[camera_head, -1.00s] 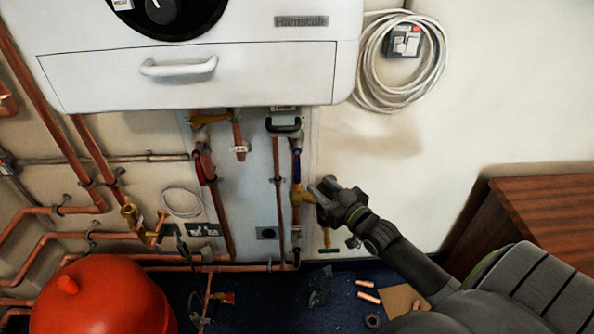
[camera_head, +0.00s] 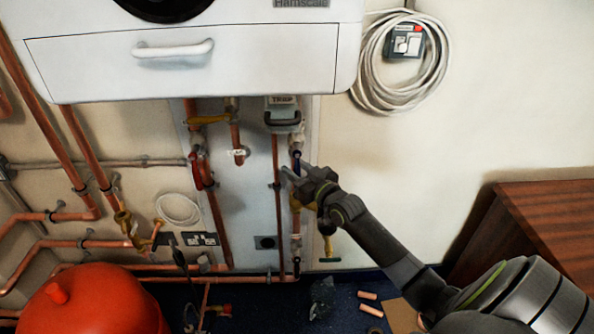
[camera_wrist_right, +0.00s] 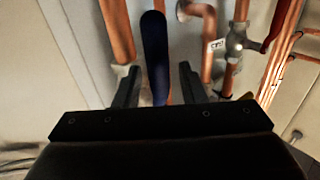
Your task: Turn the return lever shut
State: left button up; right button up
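The return lever has a dark blue handle (camera_head: 297,164) on the right-hand copper pipe below the boiler. It also shows in the right wrist view (camera_wrist_right: 155,50), running down between the two fingers. My right gripper (camera_wrist_right: 158,85) is open, with one finger on each side of the blue handle. I cannot tell whether either finger touches it. In the head view the right gripper (camera_head: 294,182) covers part of the pipe just below the handle. My left gripper is not in view.
A red lever (camera_head: 202,172) is on the pipe to the left. The white boiler (camera_head: 100,60) hangs above. A red tank (camera_head: 95,305) stands at lower left and a wooden cabinet (camera_head: 550,225) at right.

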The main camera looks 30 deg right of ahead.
grip_shut()
